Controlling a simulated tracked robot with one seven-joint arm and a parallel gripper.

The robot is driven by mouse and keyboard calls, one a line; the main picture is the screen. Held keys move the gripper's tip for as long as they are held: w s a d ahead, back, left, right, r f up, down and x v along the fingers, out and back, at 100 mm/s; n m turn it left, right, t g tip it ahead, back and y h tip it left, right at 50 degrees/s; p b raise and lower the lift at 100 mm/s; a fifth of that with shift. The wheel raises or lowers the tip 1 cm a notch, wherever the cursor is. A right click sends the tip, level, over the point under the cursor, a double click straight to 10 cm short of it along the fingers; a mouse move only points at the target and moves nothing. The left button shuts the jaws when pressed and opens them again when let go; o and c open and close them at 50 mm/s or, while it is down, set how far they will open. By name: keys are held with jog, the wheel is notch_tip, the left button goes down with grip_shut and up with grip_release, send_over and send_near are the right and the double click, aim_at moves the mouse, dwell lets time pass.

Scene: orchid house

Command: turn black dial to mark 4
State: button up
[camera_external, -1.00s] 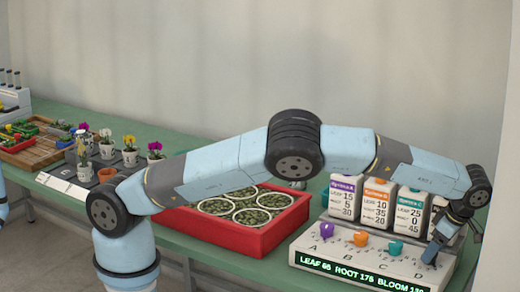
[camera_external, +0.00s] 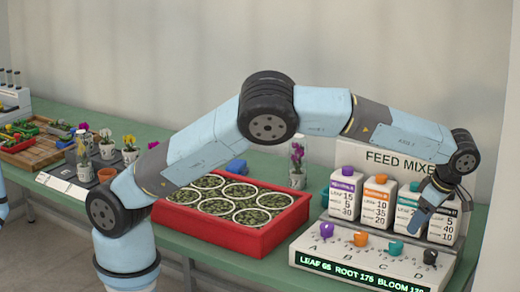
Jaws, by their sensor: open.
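The feed mixer (camera_external: 375,262) stands at the right end of the green bench. Its sloped panel carries a row of dials: a purple dial (camera_external: 326,230), an orange dial (camera_external: 361,239), a teal dial (camera_external: 395,248) and the black dial (camera_external: 430,257) at the right end. The marks around the black dial are too small to read. My gripper (camera_external: 418,222) is open and empty. It is above and a little left of the black dial, apart from it, in front of the bottles.
Bottles with purple (camera_external: 347,171), orange (camera_external: 380,179) and other caps stand behind the dials. A lit display (camera_external: 360,275) runs along the mixer's front.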

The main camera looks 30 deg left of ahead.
jog(key=s+a+r, duration=0.4)
jog(key=s+a, duration=0.1)
jog(key=a, duration=0.2)
jog(key=shift+s, duration=0.15)
jog(key=shift+a, duration=0.1)
dwell(0.5)
jog(key=w+a+r+m+g+h, duration=0.1)
jog(key=w+a+r, duration=0.25)
jog(key=a, duration=0.45)
jog(key=w+a+r+m+h, duration=0.1)
jog(key=w+a+r+m, duration=0.15)
jog(key=w+a, duration=0.35)
jog(key=w+a+r+m+g+h, duration=0.1)
jog(key=w+a+r+h, duration=0.15)
jog(key=a, duration=0.65)
jog(key=a+r+m+t+h, duration=0.1)
jog(key=a+r+m, duration=0.15)
jog(key=a, duration=0.65)
jog(key=a+r+m+t+h, duration=0.1)
jog(key=a+r+m, duration=0.15)
jog(key=a, duration=0.65)
jog(key=s+a+m+t+y, duration=0.2)
jog(key=s+a+m+t, duration=0.3)
jog(key=s+a, duration=1.1)
jog(key=shift+a+m, duration=1.05)
jog(key=shift+f, duration=0.1)
